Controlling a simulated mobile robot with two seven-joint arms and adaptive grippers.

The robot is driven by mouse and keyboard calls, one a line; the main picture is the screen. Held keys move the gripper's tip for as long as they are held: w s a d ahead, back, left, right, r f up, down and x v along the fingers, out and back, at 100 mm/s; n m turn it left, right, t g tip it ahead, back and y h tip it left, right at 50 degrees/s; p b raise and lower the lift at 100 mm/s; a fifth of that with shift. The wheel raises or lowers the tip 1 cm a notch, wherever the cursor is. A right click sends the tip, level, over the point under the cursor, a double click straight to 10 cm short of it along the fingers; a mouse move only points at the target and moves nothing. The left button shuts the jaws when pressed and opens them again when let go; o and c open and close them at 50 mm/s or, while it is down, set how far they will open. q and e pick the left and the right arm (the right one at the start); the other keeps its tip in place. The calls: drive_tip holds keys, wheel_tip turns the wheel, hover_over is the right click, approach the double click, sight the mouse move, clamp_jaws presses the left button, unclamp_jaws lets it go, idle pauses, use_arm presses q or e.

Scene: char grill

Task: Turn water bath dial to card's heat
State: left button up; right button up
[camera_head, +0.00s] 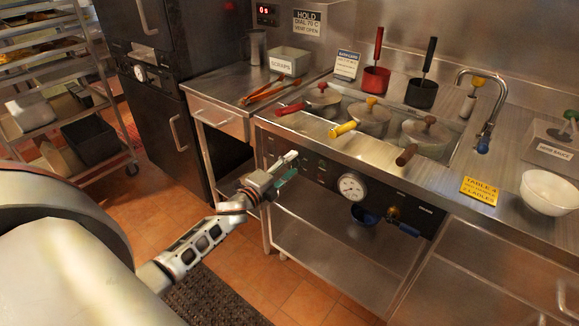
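The water bath's dark front panel (325,172) carries a round white gauge (352,187) with a dial face. A turning knob is not clearly seen; the left part of the panel is partly behind my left gripper (287,168). That gripper's fingertips are at or just in front of the panel, left of the gauge. I cannot tell whether they touch it or are open. A small white card with a blue heading (346,65) stands behind the bath; its lines are too small to read. My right gripper is out of view.
Lidded pots with red, yellow and brown handles (371,117) sit in the bath top. A blue-handled valve (408,229) sticks out right of the gauge. A yellow card (479,191) reads "TABLE 4" and "2 LADLES". A sign (308,22) reads "HOLD DIAL 70 C VENT OPEN".

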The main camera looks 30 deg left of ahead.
use_arm(q)
drive_tip(key=shift+s, duration=0.1)
drive_tip(key=s, duration=1.1)
drive_tip(key=shift+s+a, duration=0.4)
drive_tip(key=shift+a, duration=0.05)
drive_tip(key=s+d+f+n+g, duration=0.3)
drive_tip(key=s+d+f+n, duration=0.4)
drive_tip(key=s+d+f, duration=0.2)
drive_tip(key=s+d+f+n+g+h+p, duration=0.1)
drive_tip(key=s+d+f+n+g, duration=0.3)
drive_tip(key=s+d, duration=0.9)
wheel_tip(320, 180, down, 5)
drive_tip(key=d+n, duration=0.1)
drive_tip(key=n, duration=0.2)
drive_tip(key=shift+s+d+n+g, duration=0.3)
drive_tip(key=shift+d+n, duration=0.1)
drive_tip(key=shift+r, duration=0.1)
